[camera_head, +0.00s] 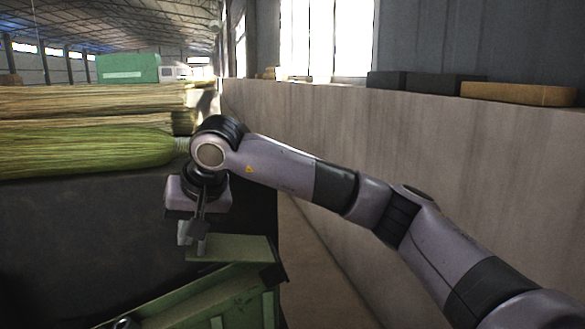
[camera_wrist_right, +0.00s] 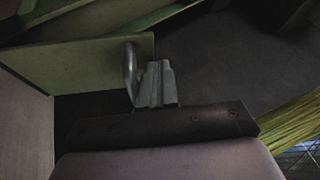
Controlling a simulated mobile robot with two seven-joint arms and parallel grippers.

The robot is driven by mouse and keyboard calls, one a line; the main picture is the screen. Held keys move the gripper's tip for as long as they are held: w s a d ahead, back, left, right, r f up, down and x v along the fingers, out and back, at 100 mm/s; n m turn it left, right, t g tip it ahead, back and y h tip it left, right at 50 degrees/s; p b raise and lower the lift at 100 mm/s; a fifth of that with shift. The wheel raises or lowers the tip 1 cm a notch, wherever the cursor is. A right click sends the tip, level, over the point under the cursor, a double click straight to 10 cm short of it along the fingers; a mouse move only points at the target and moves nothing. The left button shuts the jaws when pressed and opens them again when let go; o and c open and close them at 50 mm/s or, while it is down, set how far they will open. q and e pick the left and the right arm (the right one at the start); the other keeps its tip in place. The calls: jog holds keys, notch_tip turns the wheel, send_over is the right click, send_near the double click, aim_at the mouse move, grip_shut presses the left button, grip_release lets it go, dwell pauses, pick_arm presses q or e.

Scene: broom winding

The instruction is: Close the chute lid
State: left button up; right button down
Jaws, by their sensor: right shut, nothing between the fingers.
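The chute is a green metal box (camera_head: 215,302) at the bottom of the head view. A flat green panel, seemingly its lid (camera_head: 240,247), stands out at the top by the right corner; its exact angle is hard to tell. In the wrist view the green panel (camera_wrist_right: 85,62) carries a grey metal loop handle (camera_wrist_right: 130,75) at its edge. My right gripper (camera_head: 194,242) points down beside the panel's left end. Its fingers (camera_wrist_right: 157,80) are shut and empty, right beside the handle; I cannot tell whether they touch it. My left gripper is out of view.
A long pale wall (camera_head: 420,150) runs along the right. Bare floor (camera_head: 320,265) shows between the chute and the wall.

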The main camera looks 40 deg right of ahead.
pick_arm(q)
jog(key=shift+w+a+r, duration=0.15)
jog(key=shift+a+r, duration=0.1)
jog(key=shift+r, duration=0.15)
pick_arm(e)
jog(key=shift+w+a+f+n+g+h, duration=0.15)
jog(key=shift+a+f+g+h, duration=0.15)
jog(key=shift+f+h, duration=0.35)
jog(key=shift+w+a+f+n+g+h, duration=0.15)
jog(key=shift+a+f+g+h, duration=0.15)
jog(key=shift+f, duration=0.5)
jog(key=shift+d, duration=0.1)
